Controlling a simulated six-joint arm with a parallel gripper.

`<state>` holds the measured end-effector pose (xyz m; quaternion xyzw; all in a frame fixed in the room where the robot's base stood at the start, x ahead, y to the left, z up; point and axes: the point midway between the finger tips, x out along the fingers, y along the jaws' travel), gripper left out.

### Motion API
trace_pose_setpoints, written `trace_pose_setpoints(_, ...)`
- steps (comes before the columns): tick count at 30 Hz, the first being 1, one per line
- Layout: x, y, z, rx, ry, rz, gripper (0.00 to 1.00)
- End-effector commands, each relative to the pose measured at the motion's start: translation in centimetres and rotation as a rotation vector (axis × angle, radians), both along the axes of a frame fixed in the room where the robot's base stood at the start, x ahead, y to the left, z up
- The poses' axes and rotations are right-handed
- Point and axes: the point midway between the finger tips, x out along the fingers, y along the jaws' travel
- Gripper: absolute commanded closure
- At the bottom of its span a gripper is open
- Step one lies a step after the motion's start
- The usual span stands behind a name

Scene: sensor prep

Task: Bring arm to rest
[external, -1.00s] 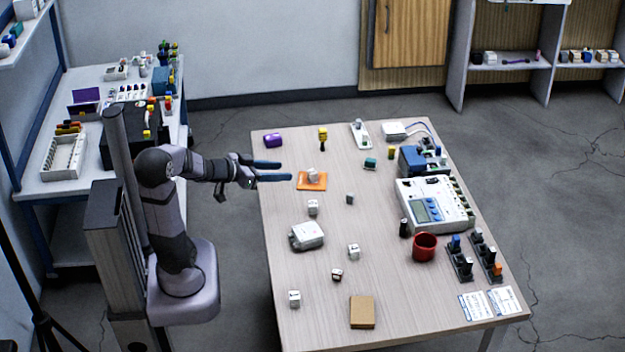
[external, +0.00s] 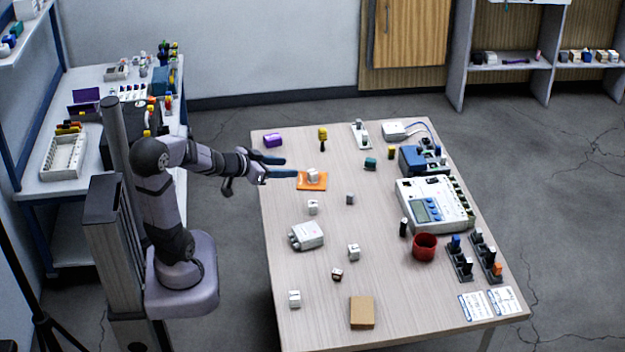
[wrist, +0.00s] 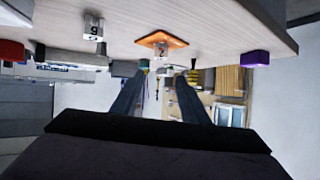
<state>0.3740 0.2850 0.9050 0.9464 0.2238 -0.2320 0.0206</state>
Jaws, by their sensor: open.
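My gripper (external: 277,167) is open and empty, with its two blue fingers apart, above the left edge of the table (external: 300,275). It also shows in the wrist view (wrist: 157,88), fingers spread. An orange mat (external: 318,185) lies just right of the fingertips, with a white cube (external: 313,175) on it. The orange mat also shows in the wrist view (wrist: 176,42), where the picture is upside down. My arm is bent, raised from its base beside the table.
A purple object (external: 273,141) lies behind my gripper. Several white cubes, a white box (external: 307,235) and a tan block (external: 362,312) are spread over the table. A red cup (external: 424,247) and a grey meter (external: 432,206) stand at the right. A side bench (external: 60,185) stands behind my arm.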

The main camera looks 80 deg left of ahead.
Motion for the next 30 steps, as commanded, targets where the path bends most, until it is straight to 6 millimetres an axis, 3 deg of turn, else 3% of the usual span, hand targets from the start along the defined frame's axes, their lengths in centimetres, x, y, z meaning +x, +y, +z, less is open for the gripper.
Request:
trace_pose_setpoints(1,0.9,-0.9,1.7,-0.001,0.039,-0.001,0.59)
trace_pose_setpoints(3,1.5,-2.0,2.1,-0.009,0.107,0.012,0.59)
trace_pose_setpoints(8,1.7,-6.6,2.0,-0.057,0.317,0.002,0.59)
trace_pose_setpoints(10,1.2,-9.5,1.8,-0.088,0.426,-0.023,0.59)
trace_pose_setpoints(14,-1.1,-15.6,1.7,-0.156,0.639,-0.105,0.59)
trace_pose_setpoints(18,-4.5,-21.9,2.1,-0.225,0.847,-0.218,0.59)
trace_pose_setpoints(21,-6.7,-25.1,2.6,-0.263,0.955,-0.286,0.59)
trace_pose_setpoints(25,-8.6,-27.6,3.0,-0.294,1.038,-0.343,0.59)
trace_pose_setpoints(30,-9.5,-28.6,3.0,-0.308,1.072,-0.366,0.59)
